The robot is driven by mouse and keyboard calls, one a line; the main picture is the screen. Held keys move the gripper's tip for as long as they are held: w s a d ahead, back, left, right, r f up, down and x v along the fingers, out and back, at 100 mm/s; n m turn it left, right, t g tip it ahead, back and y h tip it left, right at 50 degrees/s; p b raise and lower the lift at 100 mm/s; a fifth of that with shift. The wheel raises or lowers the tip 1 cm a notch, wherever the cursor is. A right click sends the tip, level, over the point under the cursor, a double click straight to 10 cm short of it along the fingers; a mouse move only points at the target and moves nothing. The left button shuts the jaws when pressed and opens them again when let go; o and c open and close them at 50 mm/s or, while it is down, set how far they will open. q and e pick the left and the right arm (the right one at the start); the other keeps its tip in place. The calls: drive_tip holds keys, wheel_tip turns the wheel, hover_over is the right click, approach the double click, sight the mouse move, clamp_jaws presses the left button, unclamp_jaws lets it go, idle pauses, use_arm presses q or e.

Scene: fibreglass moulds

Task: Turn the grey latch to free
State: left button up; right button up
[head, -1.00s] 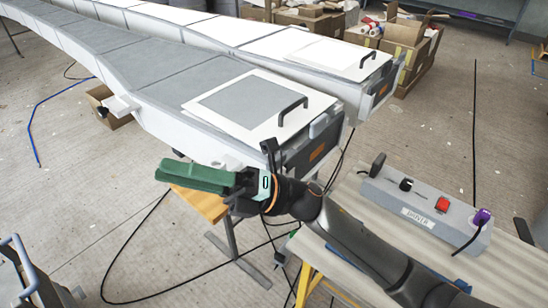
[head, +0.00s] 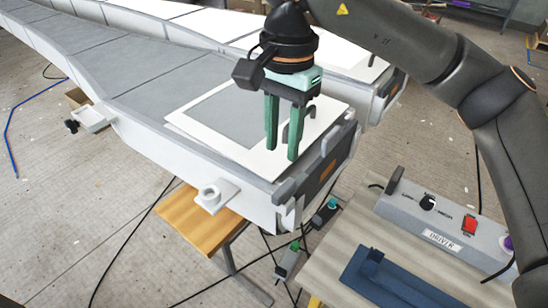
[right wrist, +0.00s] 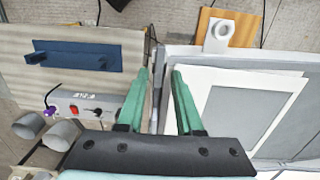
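The grey latch (head: 286,188) appears to be the small grey piece at the near corner of the mould's end, beside the dark end panel; its exact turn is hard to tell. My left gripper is not in view.
A bench at the lower right holds a grey control box (head: 440,228) with a red switch and a blue bar-like part (head: 385,280). A white bracket with a ring (head: 212,195) juts from the mould's side above a wooden stand (head: 200,228). Cables lie on the floor.

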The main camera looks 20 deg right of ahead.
sight(284, 187)
drive_tip(key=f, duration=0.2)
drive_tip(key=d, duration=0.1)
drive_tip(key=shift+w+f, duration=0.35)
drive_tip(key=shift+f, duration=0.05)
wheel_tip(284, 187, down, 8)
drive_tip(key=shift+r, duration=0.25)
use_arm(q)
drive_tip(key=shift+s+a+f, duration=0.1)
use_arm(e)
drive_tip(key=shift+w+f, duration=0.1)
drive_tip(key=shift+f, duration=0.6)
drive_tip(key=shift+c, duration=0.3)
clamp_jaws()
